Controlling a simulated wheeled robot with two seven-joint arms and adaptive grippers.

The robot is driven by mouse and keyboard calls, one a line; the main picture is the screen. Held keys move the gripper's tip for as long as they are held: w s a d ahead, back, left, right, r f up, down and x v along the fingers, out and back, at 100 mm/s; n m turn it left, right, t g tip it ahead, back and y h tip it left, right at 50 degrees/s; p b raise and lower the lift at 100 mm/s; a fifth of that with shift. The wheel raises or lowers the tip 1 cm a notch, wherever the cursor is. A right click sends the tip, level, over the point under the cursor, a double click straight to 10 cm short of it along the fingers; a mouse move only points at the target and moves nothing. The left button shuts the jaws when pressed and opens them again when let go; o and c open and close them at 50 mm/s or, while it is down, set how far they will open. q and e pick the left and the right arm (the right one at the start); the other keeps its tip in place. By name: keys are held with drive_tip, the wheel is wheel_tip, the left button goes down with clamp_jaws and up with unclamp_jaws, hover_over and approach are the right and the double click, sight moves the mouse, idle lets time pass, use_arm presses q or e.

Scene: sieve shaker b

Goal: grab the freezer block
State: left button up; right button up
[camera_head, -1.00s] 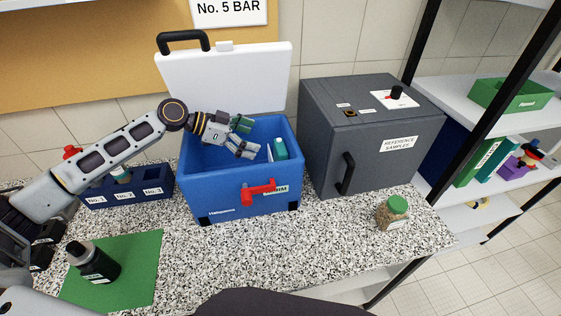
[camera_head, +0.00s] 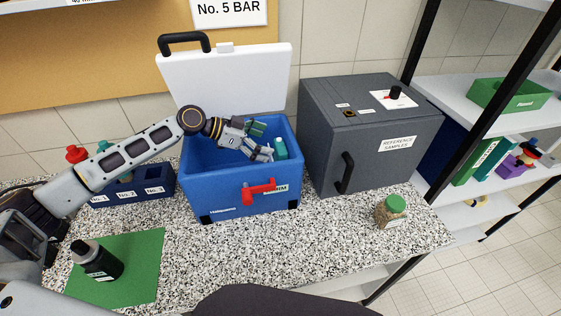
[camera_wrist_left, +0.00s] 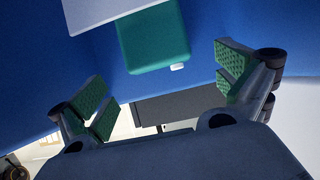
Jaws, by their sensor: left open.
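The freezer block is the teal block (camera_head: 280,148) with a pale label, standing inside the blue cool box (camera_head: 225,199) near its right wall. In the left wrist view the teal block (camera_wrist_left: 152,45) shows at the top middle, beyond and between the fingers. My left gripper (camera_head: 265,142) is open and empty, over the box opening just left of the block. In the left wrist view its green-padded fingers (camera_wrist_left: 165,92) are spread wide, apart from the block. My right gripper is not in view.
The box's white lid (camera_head: 225,78) stands open behind it. A grey reference samples cabinet (camera_head: 365,150) stands close on the right. A jar with a green lid (camera_head: 392,211) and a black bottle (camera_head: 95,262) on a green mat (camera_head: 140,268) stand on the speckled counter.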

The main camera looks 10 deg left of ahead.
sight(277, 145)
use_arm(q)
drive_tip(key=shift+p+x, duration=0.55)
drive_tip(key=shift+x, duration=0.5)
drive_tip(key=shift+p+x, duration=0.3)
drive_tip(key=shift+x, duration=0.9)
drive_tip(key=shift+c, duration=0.4)
drive_tip(key=shift+r, duration=0.1)
drive_tip(key=c, duration=1.7)
